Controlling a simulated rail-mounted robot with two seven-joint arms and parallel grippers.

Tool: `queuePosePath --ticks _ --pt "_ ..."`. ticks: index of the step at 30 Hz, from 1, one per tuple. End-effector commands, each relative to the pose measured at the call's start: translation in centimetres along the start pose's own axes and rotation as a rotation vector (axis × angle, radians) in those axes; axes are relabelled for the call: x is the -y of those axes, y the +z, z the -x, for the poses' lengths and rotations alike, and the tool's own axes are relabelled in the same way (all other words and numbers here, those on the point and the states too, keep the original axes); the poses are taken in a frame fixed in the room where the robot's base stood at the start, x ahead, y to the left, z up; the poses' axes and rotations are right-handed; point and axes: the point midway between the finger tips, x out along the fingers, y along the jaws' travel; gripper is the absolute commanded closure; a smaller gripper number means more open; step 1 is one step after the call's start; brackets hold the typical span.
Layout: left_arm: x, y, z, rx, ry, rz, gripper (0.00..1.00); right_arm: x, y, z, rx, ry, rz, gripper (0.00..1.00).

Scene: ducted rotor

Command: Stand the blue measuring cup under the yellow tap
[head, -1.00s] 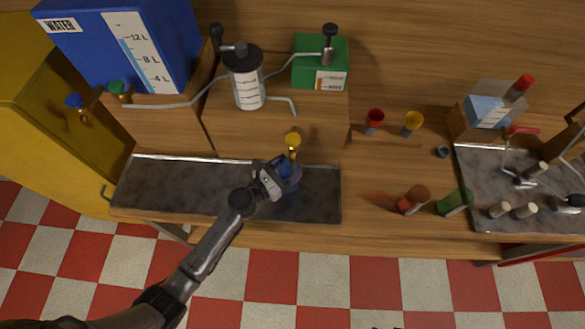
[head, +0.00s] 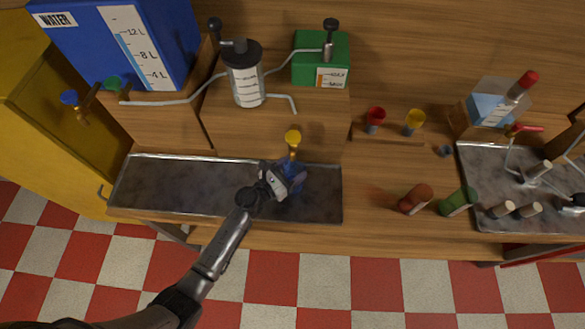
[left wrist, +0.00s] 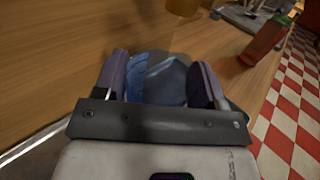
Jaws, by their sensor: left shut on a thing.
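The blue measuring cup (head: 296,176) is at the right part of the grey metal tray (head: 180,187), just below the yellow tap (head: 292,138) in the head view. My left gripper (head: 285,183) is shut on the cup. In the left wrist view the blue cup (left wrist: 158,80) sits between the two fingers of the gripper (left wrist: 160,88). A blurred yellow-brown shape, possibly part of the tap, shows above it at the top edge. The gripper hides part of the cup, and I cannot tell whether its base touches the tray. My right gripper is not in view.
A blue water tank (head: 125,45), a clear pump cylinder (head: 245,80) and a green box (head: 320,60) stand behind. The left of the tray is clear.

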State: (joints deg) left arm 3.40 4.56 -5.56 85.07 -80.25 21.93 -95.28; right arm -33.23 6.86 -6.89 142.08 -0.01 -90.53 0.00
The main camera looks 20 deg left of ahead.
Motion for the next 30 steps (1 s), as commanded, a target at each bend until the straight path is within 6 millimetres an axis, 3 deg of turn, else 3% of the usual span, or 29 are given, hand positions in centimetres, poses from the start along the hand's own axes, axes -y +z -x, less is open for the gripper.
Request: queuePosePath --ticks 4,5,12,23,30 --pt "0.0 -0.6 0.0 0.000 0.000 0.000 0.77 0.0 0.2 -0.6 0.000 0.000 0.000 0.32" --pt "0.0 -0.4 0.0 0.000 0.000 0.000 0.33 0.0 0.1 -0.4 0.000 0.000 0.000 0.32" --pt "0.0 -0.3 0.0 0.000 0.000 0.000 0.11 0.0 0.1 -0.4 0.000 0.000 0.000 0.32" --pt "0.0 0.5 0.0 0.000 0.000 0.000 0.11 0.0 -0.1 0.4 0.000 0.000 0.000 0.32" --pt "0.0 -0.1 4.4 -0.003 0.000 -0.003 0.11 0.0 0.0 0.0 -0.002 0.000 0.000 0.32"
